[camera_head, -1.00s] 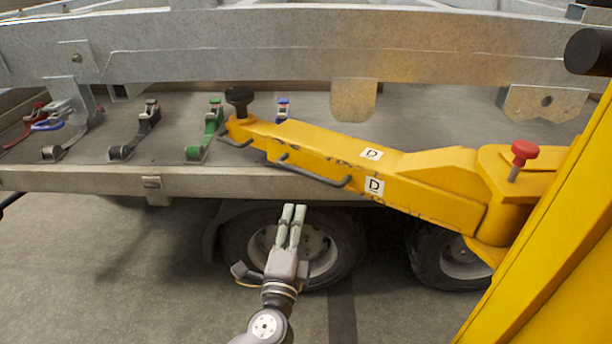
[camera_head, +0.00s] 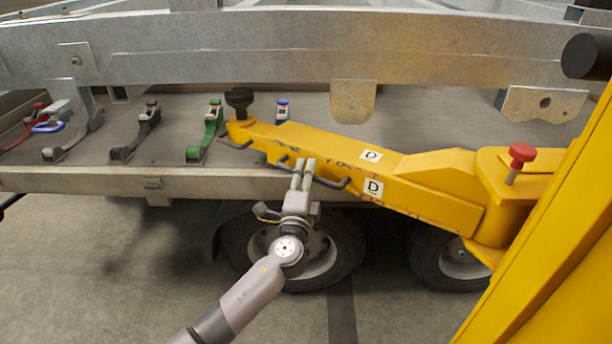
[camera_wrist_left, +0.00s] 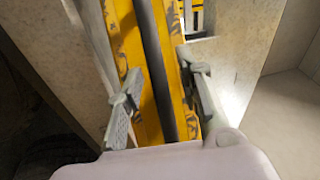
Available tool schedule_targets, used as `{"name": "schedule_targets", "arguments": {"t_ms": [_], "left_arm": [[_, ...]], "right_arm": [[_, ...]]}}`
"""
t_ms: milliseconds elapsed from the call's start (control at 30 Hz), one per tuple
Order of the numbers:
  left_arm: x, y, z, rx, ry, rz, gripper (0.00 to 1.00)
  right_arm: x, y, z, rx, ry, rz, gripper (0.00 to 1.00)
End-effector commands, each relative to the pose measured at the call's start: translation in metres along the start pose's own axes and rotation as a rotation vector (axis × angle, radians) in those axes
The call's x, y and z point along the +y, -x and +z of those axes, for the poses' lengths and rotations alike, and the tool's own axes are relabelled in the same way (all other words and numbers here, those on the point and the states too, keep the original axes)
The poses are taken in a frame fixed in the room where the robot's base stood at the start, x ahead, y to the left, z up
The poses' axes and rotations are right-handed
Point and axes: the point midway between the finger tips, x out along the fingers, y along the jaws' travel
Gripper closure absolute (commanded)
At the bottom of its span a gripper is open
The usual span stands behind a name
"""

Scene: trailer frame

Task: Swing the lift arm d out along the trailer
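The yellow lift arm d (camera_head: 415,205), marked with two D labels, runs from its pivot at the right toward the upper left, over the trailer bed's edge. A dark bar handle (camera_head: 327,180) is fixed along its near side. My left gripper (camera_head: 304,168) is at this handle, its fingertips in front of or around it. In the left wrist view my gripper (camera_wrist_left: 160,100) is open, with the dark handle (camera_wrist_left: 158,65) running between its two fingers and the yellow arm (camera_wrist_left: 128,45) behind. Contact cannot be told. My right gripper is not in view.
A red knob (camera_head: 522,155) stands on the pivot and a black knob (camera_head: 239,98) on the arm's tip. Ratchet straps, one of them green (camera_head: 207,135), lie on the trailer bed. A grey beam (camera_head: 220,45) crosses above. Wheels (camera_head: 335,255) sit below; open floor (camera_head: 100,260) lies at left.

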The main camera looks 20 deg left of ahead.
Motion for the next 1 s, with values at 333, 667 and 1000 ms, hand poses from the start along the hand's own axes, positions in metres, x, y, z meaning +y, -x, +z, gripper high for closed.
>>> {"name": "schedule_targets", "arguments": {"t_ms": [333, 667, 1000], "left_arm": [[0.0003, 0.0005, 0.0002, 0.0, 0.0, 0.0, 0.82], [0.0002, 0.0005, 0.0003, -0.001, -0.001, 0.0, 1.0], [0.0001, 0.0005, 0.0003, -0.001, 0.0, 0.0, 1.0]], "right_arm": [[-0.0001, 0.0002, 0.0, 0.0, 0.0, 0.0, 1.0], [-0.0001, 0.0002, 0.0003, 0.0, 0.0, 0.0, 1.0], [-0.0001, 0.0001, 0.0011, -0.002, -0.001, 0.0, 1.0]]}}
